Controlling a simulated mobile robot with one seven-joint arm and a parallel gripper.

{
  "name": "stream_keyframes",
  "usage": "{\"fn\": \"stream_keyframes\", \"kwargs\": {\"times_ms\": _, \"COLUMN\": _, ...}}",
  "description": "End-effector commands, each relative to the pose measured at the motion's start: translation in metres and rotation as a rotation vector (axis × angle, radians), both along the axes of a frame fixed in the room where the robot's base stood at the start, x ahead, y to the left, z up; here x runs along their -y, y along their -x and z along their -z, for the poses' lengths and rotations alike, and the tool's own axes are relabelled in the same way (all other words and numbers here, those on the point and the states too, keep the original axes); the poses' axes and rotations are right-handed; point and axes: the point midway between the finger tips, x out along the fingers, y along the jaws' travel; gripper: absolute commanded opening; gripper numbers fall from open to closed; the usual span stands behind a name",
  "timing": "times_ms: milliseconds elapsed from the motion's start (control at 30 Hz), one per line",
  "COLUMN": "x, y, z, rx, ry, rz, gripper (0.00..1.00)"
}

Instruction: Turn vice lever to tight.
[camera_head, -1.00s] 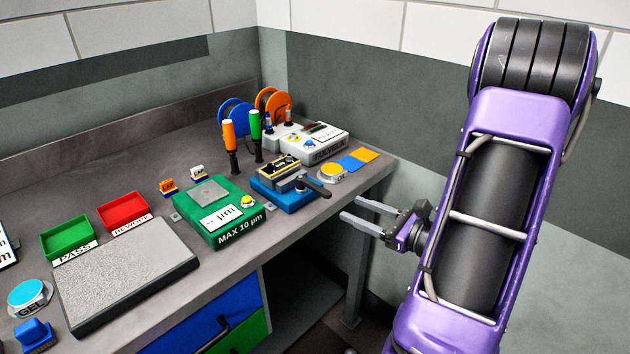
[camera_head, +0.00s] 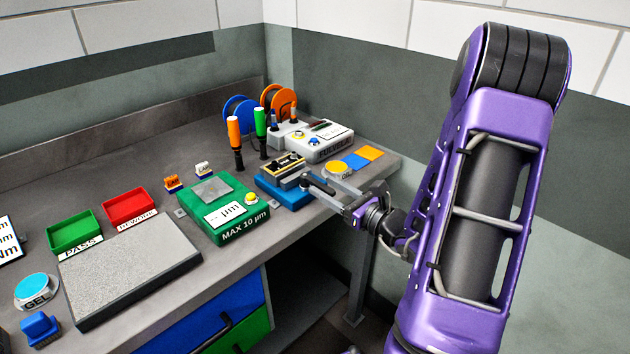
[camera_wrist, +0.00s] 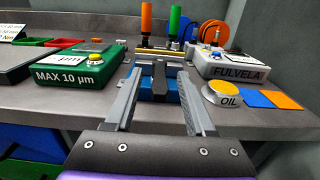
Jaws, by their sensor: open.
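The vice (camera_head: 286,185) has a blue base and sits at the front edge of the bench, right of the green gauge box. Its dark lever (camera_head: 318,184) points toward the front right, in front of the vice. My gripper (camera_head: 321,187) is at the lever, with its two grey fingers on either side of it. In the wrist view the gripper (camera_wrist: 154,90) is open, and the dark lever (camera_wrist: 153,78) stands between the fingers. The blue vice body (camera_wrist: 150,88) is partly hidden behind the lever and fingers. I cannot tell whether a finger touches the lever.
The green gauge box (camera_head: 222,213) stands left of the vice. The yellow OIL button (camera_head: 338,168) and orange and blue pads (camera_head: 369,153) lie to the right. The FULVELA box (camera_head: 325,143) and upright orange (camera_head: 235,133) and green (camera_head: 260,124) handles stand behind.

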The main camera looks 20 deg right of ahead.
Motion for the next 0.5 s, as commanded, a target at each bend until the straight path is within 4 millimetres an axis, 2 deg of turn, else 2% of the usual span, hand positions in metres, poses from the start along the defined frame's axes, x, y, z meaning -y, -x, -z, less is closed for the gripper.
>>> {"fn": "stream_keyframes", "kwargs": {"times_ms": 100, "x": -0.008, "y": -0.019, "z": 0.000, "rx": 0.001, "ry": 0.000, "rz": -0.004, "gripper": 0.55}}
{"fn": "stream_keyframes", "kwargs": {"times_ms": 200, "x": -0.011, "y": -0.031, "z": 0.000, "rx": 0.000, "ry": 0.001, "rz": -0.002, "gripper": 0.55}}
{"fn": "stream_keyframes", "kwargs": {"times_ms": 500, "x": -0.015, "y": -0.041, "z": 0.000, "rx": -0.001, "ry": -0.001, "rz": 0.000, "gripper": 0.55}}
